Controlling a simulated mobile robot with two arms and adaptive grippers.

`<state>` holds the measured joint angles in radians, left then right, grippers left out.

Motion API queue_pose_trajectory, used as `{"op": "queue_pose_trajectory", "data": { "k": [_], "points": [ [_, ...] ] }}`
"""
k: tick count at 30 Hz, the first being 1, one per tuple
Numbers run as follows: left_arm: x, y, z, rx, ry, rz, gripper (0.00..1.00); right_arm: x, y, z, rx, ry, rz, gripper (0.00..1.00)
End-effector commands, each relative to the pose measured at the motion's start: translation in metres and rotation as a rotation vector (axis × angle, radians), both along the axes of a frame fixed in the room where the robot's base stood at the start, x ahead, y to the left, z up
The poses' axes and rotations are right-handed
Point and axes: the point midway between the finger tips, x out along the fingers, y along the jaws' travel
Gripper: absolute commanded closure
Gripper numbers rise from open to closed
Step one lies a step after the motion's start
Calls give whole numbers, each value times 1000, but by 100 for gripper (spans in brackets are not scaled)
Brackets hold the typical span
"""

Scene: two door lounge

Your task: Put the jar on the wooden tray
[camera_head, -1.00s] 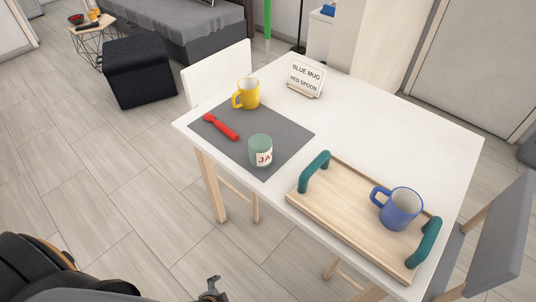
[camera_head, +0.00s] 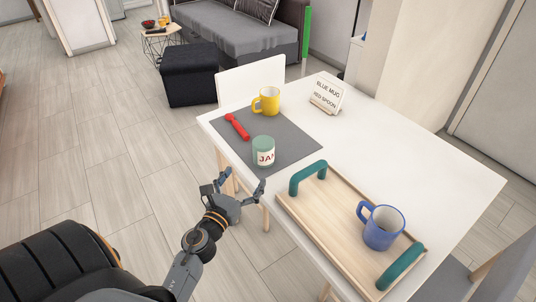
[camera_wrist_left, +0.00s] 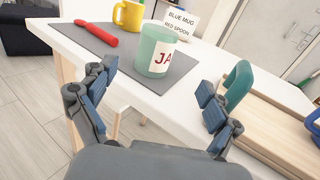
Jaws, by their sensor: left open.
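The green jar (camera_head: 263,152) with a white label stands upright on the grey mat near the table's front edge. The jar also shows in the left wrist view (camera_wrist_left: 155,50), ahead of and between the open fingers. My left gripper (camera_head: 237,187) is open and empty, just off the table edge, apart from the jar. Its two fingers show in the left wrist view (camera_wrist_left: 158,95). The wooden tray (camera_head: 333,218) with two teal handles lies on the table to the right of the jar. A blue mug (camera_head: 382,229) stands on the tray's right part. My right gripper is not in view.
On the grey mat (camera_head: 290,143) are a red spoon (camera_head: 237,126) and a yellow mug (camera_head: 267,101). A sign (camera_head: 326,93) reading "BLUE MUG RED SPOON" stands behind. The tray's left part is bare. A white chair (camera_head: 250,80) stands at the table's far left.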

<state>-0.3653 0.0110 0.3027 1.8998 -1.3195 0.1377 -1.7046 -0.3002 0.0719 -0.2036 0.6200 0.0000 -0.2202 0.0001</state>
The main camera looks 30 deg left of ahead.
Motion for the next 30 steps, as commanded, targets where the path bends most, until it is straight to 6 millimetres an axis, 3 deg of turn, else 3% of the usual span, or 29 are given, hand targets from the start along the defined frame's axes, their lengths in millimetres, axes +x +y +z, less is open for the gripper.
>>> {"op": "queue_pose_trajectory", "data": {
  "k": [12, 20, 30],
  "points": [
    [70, 11, 1, 3, -1, 0, 11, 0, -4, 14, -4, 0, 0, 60],
    [87, 14, -1, 3, 0, 0, 11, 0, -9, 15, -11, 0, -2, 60],
    [129, 22, -5, 1, 0, 0, 11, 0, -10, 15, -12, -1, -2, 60]
  ]
}}
